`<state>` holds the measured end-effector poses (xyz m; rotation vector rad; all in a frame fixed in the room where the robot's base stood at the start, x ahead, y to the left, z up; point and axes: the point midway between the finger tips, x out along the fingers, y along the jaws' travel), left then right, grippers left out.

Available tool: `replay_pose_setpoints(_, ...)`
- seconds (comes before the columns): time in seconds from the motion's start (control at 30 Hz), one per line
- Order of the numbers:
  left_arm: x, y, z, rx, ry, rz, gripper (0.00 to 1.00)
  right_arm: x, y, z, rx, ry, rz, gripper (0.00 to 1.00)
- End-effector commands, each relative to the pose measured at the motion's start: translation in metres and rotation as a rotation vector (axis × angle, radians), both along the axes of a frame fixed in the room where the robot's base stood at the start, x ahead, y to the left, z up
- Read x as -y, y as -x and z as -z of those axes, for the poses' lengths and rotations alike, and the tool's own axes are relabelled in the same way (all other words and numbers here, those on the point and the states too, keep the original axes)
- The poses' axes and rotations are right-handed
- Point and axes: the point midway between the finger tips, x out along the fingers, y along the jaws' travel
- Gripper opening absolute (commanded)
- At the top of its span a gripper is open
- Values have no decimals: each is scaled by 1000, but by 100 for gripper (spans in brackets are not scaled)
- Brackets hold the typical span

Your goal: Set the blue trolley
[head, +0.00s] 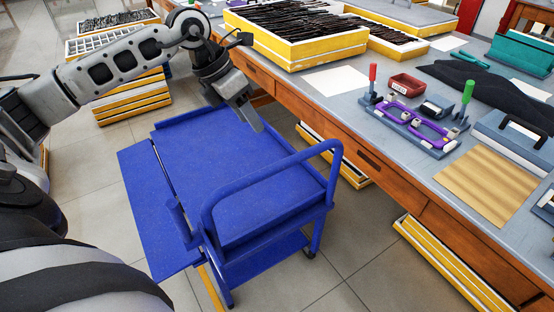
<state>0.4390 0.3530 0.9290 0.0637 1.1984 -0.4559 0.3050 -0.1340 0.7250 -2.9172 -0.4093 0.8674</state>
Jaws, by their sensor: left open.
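A blue trolley (235,182) stands on the tiled floor beside the workbench, with its push handle (265,170) toward the front right. Its top is bare. A blue flap or side panel (152,205) extends along its left side, and a lower shelf (270,252) shows underneath. My left gripper (250,115) points down over the far right part of the trolley top, close to the bench edge. It is open and holds nothing visible. Whether its fingertips touch the trolley is unclear. My right gripper is not in view.
The workbench (335,108) runs along the right, carrying a yellow-edged box of dark frames (300,38), a fixture with purple eyeglass frames (415,122) and a striped wooden board (490,183). Stacked yellow trays (130,105) stand at the left. Floor at the front right is partly free.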

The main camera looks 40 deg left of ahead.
Motion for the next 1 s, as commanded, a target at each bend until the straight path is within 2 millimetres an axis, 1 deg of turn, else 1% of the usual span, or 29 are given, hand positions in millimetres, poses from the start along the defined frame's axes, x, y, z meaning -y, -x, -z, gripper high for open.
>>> replay_pose_setpoints(0.03, 5, -2, 10, -3, 4, 2, 45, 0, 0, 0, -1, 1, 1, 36)
replay_pose_setpoints(0.4, 31, -25, 82, -3, 9, 2, 45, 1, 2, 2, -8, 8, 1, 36)
replay_pose_setpoints(0.6, 41, -35, 113, -2, 8, 2, 45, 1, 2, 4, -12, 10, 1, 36)
replay_pose_setpoints(0.7, 44, -38, 122, 0, 7, 1, 45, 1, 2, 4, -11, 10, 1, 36)
replay_pose_setpoints(0.8, 46, -40, 127, 0, 6, 2, 45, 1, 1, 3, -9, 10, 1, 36)
replay_pose_setpoints(1.0, 46, -40, 129, 0, 5, 1, 45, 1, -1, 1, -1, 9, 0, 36)
